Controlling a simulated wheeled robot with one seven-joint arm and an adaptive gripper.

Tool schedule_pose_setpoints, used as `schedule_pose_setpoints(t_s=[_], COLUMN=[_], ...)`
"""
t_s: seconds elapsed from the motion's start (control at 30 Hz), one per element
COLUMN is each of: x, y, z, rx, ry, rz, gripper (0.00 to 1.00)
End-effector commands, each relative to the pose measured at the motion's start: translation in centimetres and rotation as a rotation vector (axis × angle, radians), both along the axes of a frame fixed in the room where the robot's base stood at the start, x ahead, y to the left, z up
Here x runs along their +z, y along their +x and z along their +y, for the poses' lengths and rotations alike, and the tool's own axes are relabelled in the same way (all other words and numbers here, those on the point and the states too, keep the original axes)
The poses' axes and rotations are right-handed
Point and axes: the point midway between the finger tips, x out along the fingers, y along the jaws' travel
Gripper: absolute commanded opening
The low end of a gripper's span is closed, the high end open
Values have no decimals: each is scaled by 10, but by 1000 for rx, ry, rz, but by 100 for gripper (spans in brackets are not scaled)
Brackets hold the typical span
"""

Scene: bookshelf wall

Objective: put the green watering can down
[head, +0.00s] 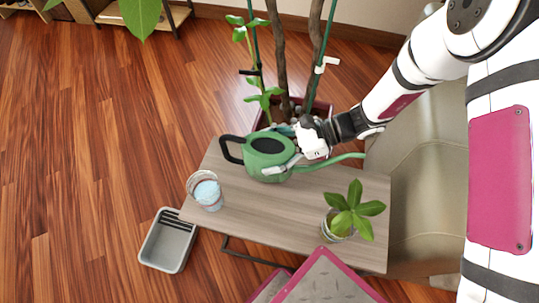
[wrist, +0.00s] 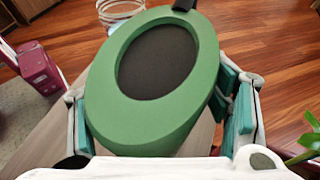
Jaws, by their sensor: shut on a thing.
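The green watering can (head: 268,157) has a black handle at the left and a long green spout to the right. In the head view it is over the back part of the small wooden table (head: 290,208); I cannot tell whether its base touches the top. My gripper (head: 283,150) reaches in from the right and is shut on the can. In the wrist view the can's green rim and dark opening (wrist: 157,60) fill the middle. The teal finger pads of my gripper (wrist: 160,108) lie on both sides of it. The can's underside is hidden.
A glass with blue contents (head: 207,193) stands at the table's left end. A potted plant (head: 352,212) stands at its right end. A grey bin (head: 168,241) is on the floor at the left. A tall plant (head: 279,60) stands behind. The table's front middle is clear.

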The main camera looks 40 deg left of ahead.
Motion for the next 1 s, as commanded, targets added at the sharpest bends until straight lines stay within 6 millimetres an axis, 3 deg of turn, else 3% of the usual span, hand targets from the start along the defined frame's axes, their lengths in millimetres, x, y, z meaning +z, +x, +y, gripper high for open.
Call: schedule_pose_setpoints(t_s=[0.2,0.6,0.63,0.7,1.0], x=[-22,-26,-28,-27,-27], y=[0,0,0,0,0], z=[1,1,0,0,0], rx=[0,0,0,0,0], ry=[3,3,0,0,0], rz=[2,2,0,0,0], gripper=[37,37,73,89,91])
